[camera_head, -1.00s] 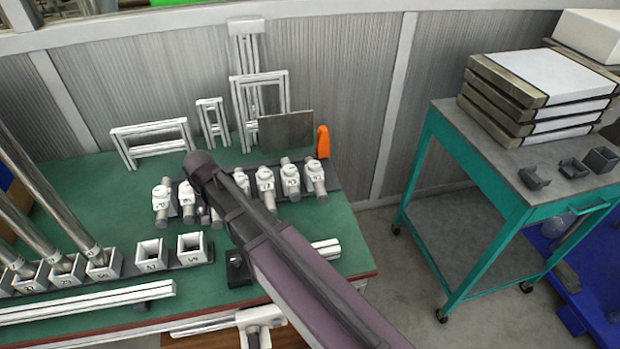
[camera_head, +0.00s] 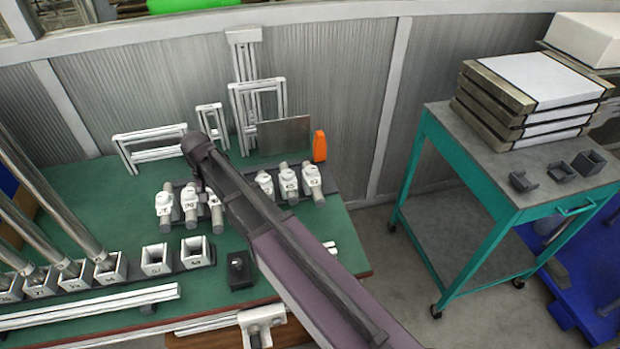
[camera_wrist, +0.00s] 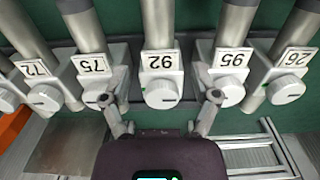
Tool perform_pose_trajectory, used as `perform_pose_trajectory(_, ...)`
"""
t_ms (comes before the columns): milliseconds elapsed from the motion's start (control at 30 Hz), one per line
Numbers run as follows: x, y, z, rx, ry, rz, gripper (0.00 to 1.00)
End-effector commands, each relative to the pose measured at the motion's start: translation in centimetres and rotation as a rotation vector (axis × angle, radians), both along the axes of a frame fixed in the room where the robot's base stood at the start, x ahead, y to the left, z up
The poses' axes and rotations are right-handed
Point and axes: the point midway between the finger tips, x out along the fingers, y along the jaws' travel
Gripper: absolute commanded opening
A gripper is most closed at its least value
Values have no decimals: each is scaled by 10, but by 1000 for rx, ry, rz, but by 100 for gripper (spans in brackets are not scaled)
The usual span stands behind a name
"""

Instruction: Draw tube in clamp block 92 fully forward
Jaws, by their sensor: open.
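Clamp block 92 (camera_wrist: 161,75) is in the middle of the wrist view, white, with a round knob at its near side and its number upside down. Its grey tube (camera_wrist: 158,22) runs up out of the top of that view. My gripper (camera_wrist: 160,98) is open, one finger on each side of block 92, with its fingertips over the neighbouring blocks 75 (camera_wrist: 90,75) and 95 (camera_wrist: 230,72). I cannot tell whether the fingers touch anything. In the head view my arm hides my gripper and the middle of the block row.
Blocks 72 (camera_wrist: 42,78) and 26 (camera_wrist: 290,75) flank the row. An orange piece (camera_head: 319,146) and a grey plate (camera_head: 284,135) stand behind it on the green bench. Square sockets (camera_head: 197,252) and a black block (camera_head: 240,270) are in front. A teal cart (camera_head: 520,215) stands right.

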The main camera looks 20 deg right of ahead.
Motion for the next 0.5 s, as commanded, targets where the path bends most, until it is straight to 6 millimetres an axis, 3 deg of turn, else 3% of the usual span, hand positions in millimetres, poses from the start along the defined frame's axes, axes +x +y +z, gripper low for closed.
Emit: perform_pose_trajectory(500,0,0,47,0,0,0,78)
